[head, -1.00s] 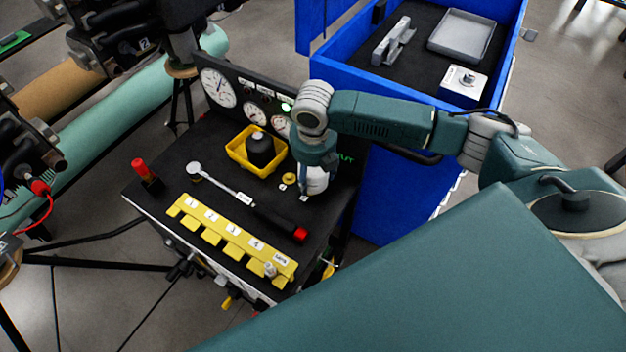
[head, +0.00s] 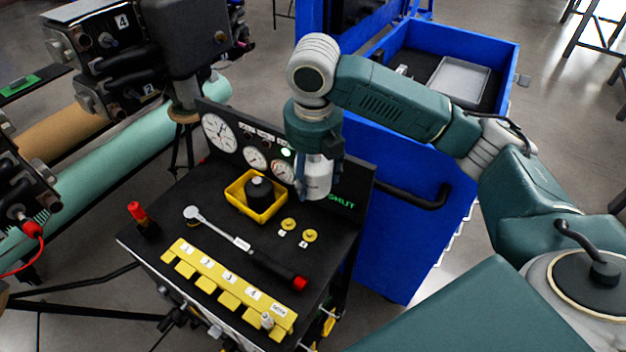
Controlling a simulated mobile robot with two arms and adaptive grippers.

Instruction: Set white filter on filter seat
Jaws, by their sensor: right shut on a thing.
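My right gripper (head: 319,164) is shut on the white filter (head: 316,182), a pale cylinder hanging upright below the wrist. It is above the right rear part of the black bench, in front of the gauge panel. The gripper hides part of the filter and part of the panel. I cannot pick out the filter seat with certainty. The dark turbine equipment (head: 105,65), with number labels, stands at the far left, well apart from the filter. My left gripper is not in view.
The black bench (head: 165,228) holds a yellow tray (head: 236,192) with a black part, a wrench (head: 240,243), a red-topped item (head: 137,213), two yellow discs (head: 289,224) and a yellow numbered rack (head: 220,277). A blue cabinet (head: 385,235) stands close on the right.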

